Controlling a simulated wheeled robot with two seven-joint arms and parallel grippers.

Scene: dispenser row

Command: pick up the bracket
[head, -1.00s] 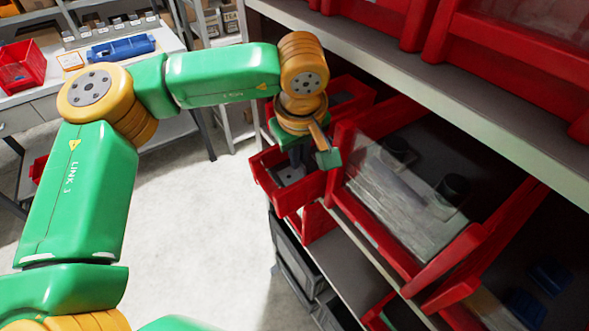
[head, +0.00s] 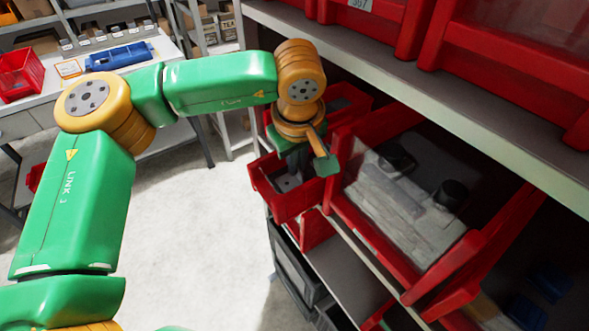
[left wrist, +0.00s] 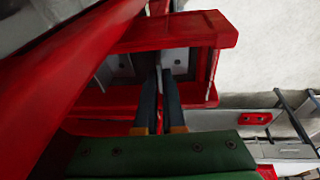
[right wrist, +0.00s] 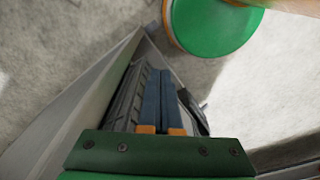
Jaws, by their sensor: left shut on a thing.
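My left gripper (head: 296,163) reaches down into a small red bin (head: 304,202) on the shelf. In the left wrist view its two dark fingers (left wrist: 159,92) are close together, shut on a thin grey piece, the bracket (left wrist: 158,78), of which only an edge shows between them. Other grey metal plates with holes (left wrist: 176,60) lie in the bin beside the fingers. In the head view a grey plate (head: 288,183) shows at the bin's bottom. My right gripper (right wrist: 165,95) has its fingers together with nothing seen between them; it is outside the head view.
A larger red bin (head: 408,283) with pale packets stands right of the small one. A shelf board (head: 430,95) with red bins runs above the arm. Dark crates (head: 290,262) sit below. A workbench (head: 165,42) stands at the back left; the floor between is clear.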

